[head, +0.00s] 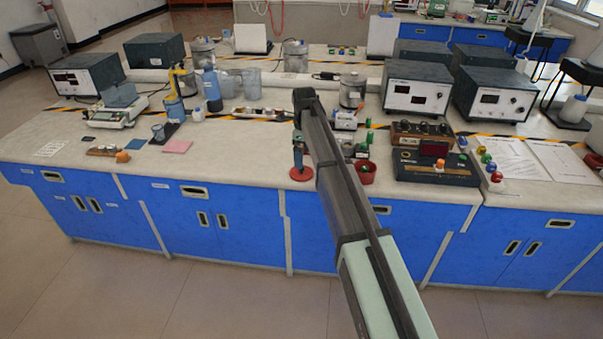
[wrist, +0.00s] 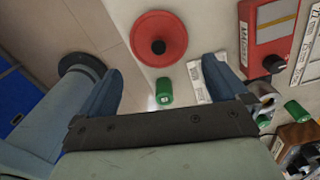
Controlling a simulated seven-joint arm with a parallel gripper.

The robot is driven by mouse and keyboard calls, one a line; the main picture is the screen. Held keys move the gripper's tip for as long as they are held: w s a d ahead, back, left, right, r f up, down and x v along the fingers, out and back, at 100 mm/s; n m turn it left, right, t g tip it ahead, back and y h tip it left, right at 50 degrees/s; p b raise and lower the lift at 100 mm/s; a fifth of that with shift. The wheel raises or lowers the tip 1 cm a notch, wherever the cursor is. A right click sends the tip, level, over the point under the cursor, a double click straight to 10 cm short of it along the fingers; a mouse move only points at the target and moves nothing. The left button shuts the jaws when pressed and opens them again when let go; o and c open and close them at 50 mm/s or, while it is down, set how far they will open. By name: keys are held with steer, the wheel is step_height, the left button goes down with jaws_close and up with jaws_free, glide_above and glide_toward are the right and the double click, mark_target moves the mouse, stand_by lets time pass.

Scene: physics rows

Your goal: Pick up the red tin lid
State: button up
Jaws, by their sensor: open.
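The red tin lid (head: 301,175) lies flat on the pale bench top close to its front edge. In the wrist view it is a red disc (wrist: 174,41) with a dark round knob or centre. In the wrist view my open gripper (wrist: 162,68) has a finger on either side, with empty space between. The lid shows just beyond the fingertips, roughly centred on the gap. I cannot tell the height between fingertips and lid.
A small green cylinder (wrist: 164,91) stands near the lid. A red box (wrist: 268,35) and other items lie farther in. A pink pad (head: 177,146) lies left, with clear bench between.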

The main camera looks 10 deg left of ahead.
steer(key=shift+a+f, duration=0.1)
steer(key=shift+f, duration=3.25)
steer(key=c, duration=0.7)
steer(key=shift+o, duration=0.2)
step_height(320, 180, up, 10)
steer(key=d+r+n, duration=0.1)
steer(key=d+r, duration=0.1)
steer(key=d, duration=2)
steer(key=shift+w+d+r, duration=0.15)
steer(key=shift+w+d, duration=0.05)
steer(key=shift+w, duration=0.15)
